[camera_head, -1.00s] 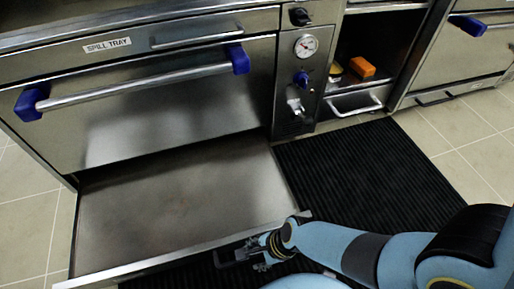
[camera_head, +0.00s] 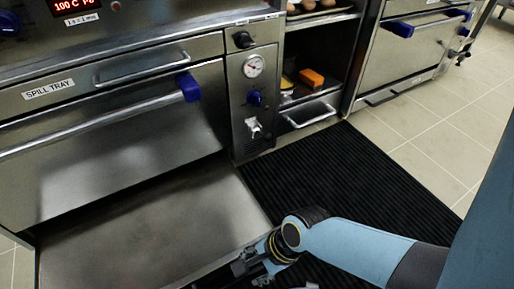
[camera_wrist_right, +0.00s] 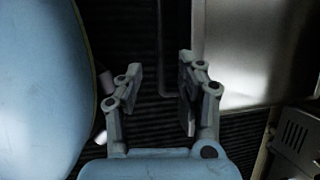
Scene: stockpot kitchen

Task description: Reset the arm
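My right arm (camera_head: 355,245) comes in from the right in the head view, reaching to the front edge of a pulled-out metal tray (camera_head: 150,225). My right gripper (camera_head: 250,270) is at the bottom of that view, dark and partly cut off by the edge. In the right wrist view the right gripper (camera_wrist_right: 160,90) is open, its two fingers well apart with nothing held. A dark bar handle (camera_wrist_right: 163,50) shows beyond and between the fingers, next to the tray (camera_wrist_right: 240,50). I cannot tell its distance from the fingers. My left gripper is in neither view.
An oven door (camera_head: 120,135) with a long bar handle stands above the tray. A control panel (camera_head: 254,100) with a gauge is to its right. A shelf holds an orange block (camera_head: 311,78). A black ribbed mat (camera_head: 345,180) covers the floor; bare tiles (camera_head: 440,140) lie further right.

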